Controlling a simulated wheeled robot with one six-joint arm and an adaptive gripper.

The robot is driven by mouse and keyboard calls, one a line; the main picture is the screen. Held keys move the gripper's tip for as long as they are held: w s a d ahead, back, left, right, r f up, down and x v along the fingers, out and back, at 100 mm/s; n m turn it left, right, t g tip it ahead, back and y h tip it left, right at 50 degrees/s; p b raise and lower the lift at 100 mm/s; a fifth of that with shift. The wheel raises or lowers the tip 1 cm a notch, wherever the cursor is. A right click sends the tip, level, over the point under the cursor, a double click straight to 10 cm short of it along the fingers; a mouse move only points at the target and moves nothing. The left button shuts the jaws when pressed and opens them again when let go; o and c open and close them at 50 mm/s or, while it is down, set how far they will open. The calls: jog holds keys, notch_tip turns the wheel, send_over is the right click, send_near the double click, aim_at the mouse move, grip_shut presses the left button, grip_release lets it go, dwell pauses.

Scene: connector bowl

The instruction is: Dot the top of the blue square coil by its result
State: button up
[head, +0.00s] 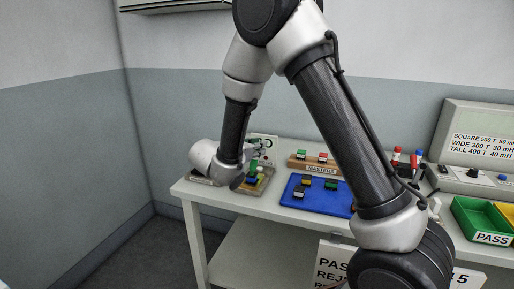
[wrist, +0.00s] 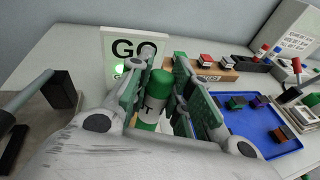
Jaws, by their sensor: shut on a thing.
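My gripper (head: 262,150) is at the left end of the table, low over a small fixture (head: 262,184). In the wrist view my gripper (wrist: 165,85) is shut on a green-and-white marker (wrist: 157,92) with a green upper end, held between the green-padded fingers. A small blue piece (head: 252,180), perhaps the blue square coil, shows in the fixture just below my gripper. The marker hides the coil in the wrist view, so I cannot tell whether they touch. A GO sign (wrist: 135,48) stands behind, with a green lamp (wrist: 119,69) lit.
A blue tray (head: 287,198) with several coils lies to the right. Behind it is the wooden MASTERS rack (head: 320,168) with small coils. Red and blue markers (head: 397,154) stand further right, near a meter, a green PASS bin (head: 470,222) and a yellow bin.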

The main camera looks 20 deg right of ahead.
jog(key=shift+r, duration=3.45)
